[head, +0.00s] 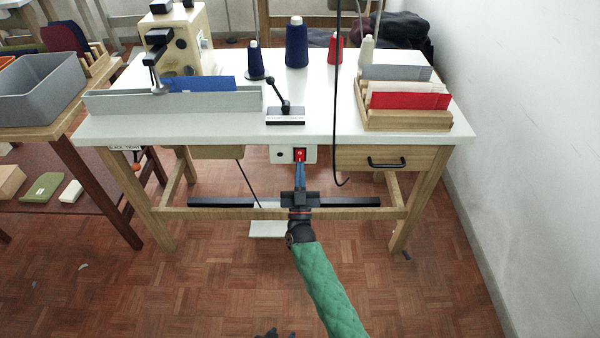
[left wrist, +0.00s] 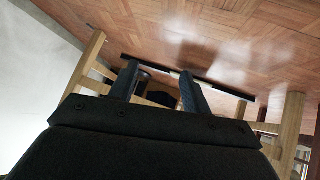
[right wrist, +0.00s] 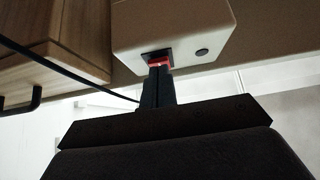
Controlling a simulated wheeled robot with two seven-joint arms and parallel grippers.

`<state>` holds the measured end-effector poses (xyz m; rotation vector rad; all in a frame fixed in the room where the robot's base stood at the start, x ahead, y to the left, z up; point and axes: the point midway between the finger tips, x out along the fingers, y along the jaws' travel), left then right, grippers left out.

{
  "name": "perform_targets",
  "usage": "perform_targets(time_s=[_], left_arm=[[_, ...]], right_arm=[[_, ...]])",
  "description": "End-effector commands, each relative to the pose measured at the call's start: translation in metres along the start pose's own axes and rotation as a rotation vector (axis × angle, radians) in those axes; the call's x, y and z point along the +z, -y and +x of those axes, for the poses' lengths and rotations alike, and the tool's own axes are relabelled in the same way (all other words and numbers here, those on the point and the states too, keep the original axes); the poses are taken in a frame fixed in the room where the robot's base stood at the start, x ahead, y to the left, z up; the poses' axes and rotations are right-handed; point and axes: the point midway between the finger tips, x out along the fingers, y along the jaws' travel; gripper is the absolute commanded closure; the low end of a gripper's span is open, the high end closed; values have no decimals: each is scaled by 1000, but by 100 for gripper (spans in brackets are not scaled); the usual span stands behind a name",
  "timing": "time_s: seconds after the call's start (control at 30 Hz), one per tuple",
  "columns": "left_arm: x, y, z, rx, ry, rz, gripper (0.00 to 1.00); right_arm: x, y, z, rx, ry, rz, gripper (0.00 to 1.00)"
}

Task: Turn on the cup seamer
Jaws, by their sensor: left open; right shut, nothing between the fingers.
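A white switch box (head: 311,154) hangs under the table's front edge, with a red rocker switch (head: 300,155) on its face. My right gripper (head: 300,166) is shut and empty, pointing up at the switch from the front. In the right wrist view its fingertips (right wrist: 157,72) overlap the lower part of the red switch (right wrist: 158,61); I cannot tell if they press it. A cream machine (head: 196,30) stands at the back left of the table; it may be the cup seamer. My left gripper (head: 270,333) is low at the bottom edge; the left wrist view shows its fingers (left wrist: 158,82) open and empty.
A black cable (head: 337,110) hangs right of the switch box, beside a drawer with a black handle (head: 386,163). A lever on a stand (head: 285,115) sits on the tabletop above. A dark crossbar (head: 225,202) runs low under the table.

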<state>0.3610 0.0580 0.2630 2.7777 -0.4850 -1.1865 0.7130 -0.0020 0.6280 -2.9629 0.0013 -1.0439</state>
Motion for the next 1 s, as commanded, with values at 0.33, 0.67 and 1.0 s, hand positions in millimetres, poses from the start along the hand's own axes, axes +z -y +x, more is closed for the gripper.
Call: perform_targets(time_s=[0.33, 0.67, 1.0], left_arm=[[-61, -5, -3, 5, -178, 22, 52], [-39, -3, 1, 4, -121, 15, 52], [-24, -2, 4, 3, -80, 9, 52]], right_arm=[[3, 0, 2, 0, -28, -1, 100], [3, 0, 2, 0, -28, 0, 100], [5, 0, -36, 0, -25, -1, 100]])
